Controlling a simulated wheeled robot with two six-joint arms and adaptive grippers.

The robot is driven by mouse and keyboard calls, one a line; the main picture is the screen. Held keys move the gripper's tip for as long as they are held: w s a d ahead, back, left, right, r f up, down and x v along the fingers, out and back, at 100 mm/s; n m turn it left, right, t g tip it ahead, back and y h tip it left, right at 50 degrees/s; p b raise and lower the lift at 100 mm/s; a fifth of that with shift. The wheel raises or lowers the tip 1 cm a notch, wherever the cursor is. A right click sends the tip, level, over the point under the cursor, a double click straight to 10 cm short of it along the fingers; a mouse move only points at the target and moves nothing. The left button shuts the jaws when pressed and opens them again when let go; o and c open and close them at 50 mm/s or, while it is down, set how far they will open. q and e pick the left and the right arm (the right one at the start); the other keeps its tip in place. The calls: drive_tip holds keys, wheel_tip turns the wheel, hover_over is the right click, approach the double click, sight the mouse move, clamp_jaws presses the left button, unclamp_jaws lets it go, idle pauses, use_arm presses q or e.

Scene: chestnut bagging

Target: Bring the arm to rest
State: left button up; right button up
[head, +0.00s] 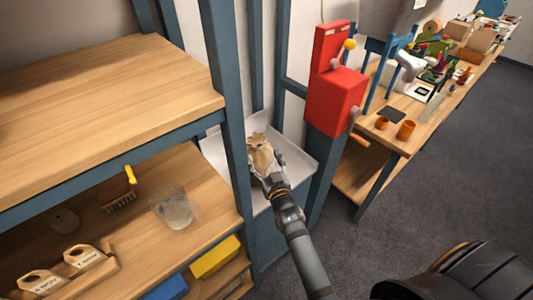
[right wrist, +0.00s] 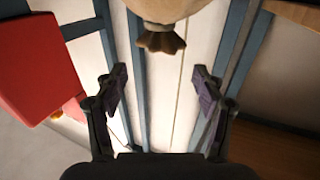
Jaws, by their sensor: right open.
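My right gripper (head: 268,172) reaches in from the bottom of the head view, over a white tray (head: 298,160) between the blue posts. In the right wrist view its two fingers (right wrist: 158,88) are spread wide with nothing between them. A tan bag (head: 261,152) with a gathered top is at the gripper's far end in the head view. In the right wrist view the bag's dark gathered neck (right wrist: 162,40) hangs at the top, beyond the fingertips and apart from them. The gripper hides part of the bag in the head view. My left gripper is not in view.
A red box with a yellow-knobbed lever (head: 335,95) is mounted right of the tray. Wooden shelves (head: 100,95) on blue posts stand at left, holding a brush (head: 122,192) and a clear bowl (head: 175,210). A cluttered workbench (head: 397,138) is at right. Grey floor (head: 410,225) is open.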

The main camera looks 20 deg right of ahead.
drive_tip(key=shift+s+f+p, duration=0.1)
drive_tip(key=shift+s+p, duration=0.25)
drive_tip(key=shift+s, duration=0.8)
drive_tip(key=shift+f, duration=0.1)
